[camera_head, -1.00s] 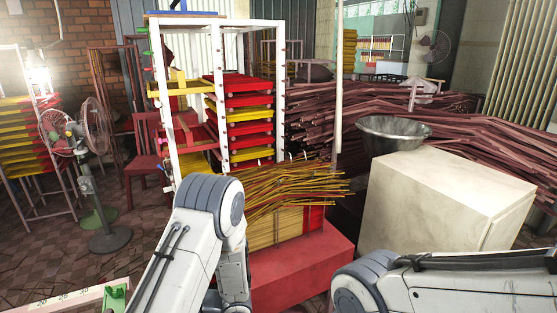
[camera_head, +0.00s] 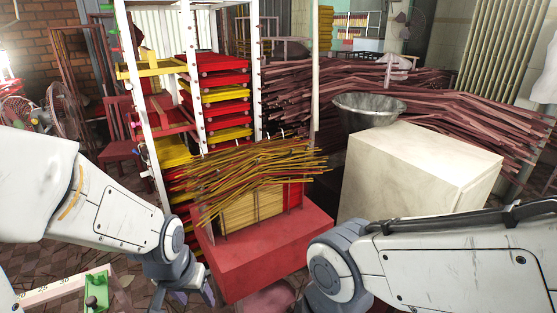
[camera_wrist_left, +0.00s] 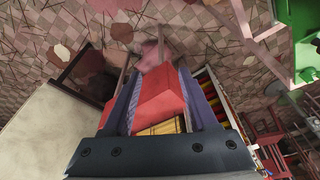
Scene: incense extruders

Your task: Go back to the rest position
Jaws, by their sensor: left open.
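My left gripper (camera_head: 196,297) is low in the head view, pointing down in front of the red block, open, with nothing visible between its fingers. In the left wrist view its two fingers (camera_wrist_left: 153,70) stand apart, and the red block (camera_wrist_left: 165,98) shows beyond and between them. My left arm comes in from the left edge, bent downward. My right arm's links cross the lower right of the head view; the right gripper is out of the picture.
The red block (camera_head: 268,257) carries a bundle of thin yellow sticks (camera_head: 255,165). A white rack (camera_head: 206,120) with red and yellow trays stands behind. A pale box (camera_head: 410,180) with a metal bowl (camera_head: 368,111) is right. A green part (camera_head: 97,289) sits on a scaled bar at lower left.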

